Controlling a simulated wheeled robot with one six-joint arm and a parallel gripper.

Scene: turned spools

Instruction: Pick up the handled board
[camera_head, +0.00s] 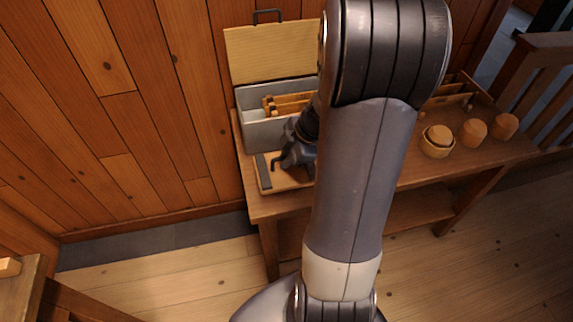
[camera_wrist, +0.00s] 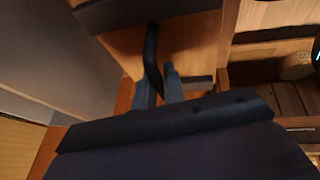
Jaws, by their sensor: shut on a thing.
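The handled board (camera_head: 266,184) is a flat wooden piece lying on the wooden table in front of a grey box, with a dark strip along its left side. My gripper (camera_head: 284,165) is down at the board, partly hidden by my own arm. In the wrist view my gripper (camera_wrist: 160,88) has its two fingers close together around a black handle (camera_wrist: 151,50) that rises over the brown board (camera_wrist: 190,45). It is shut on that handle. The right part of the board is hidden behind my arm in the head view. I cannot tell whether the board is clear of the table.
The grey box (camera_head: 264,134) stands behind, holding wooden pieces (camera_head: 290,103), with a pale panel (camera_head: 270,52) upright at its back. Round wooden pieces (camera_head: 437,141) and a wooden rack (camera_head: 455,95) are at the table's right. A wooden wall (camera_head: 150,90) is left.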

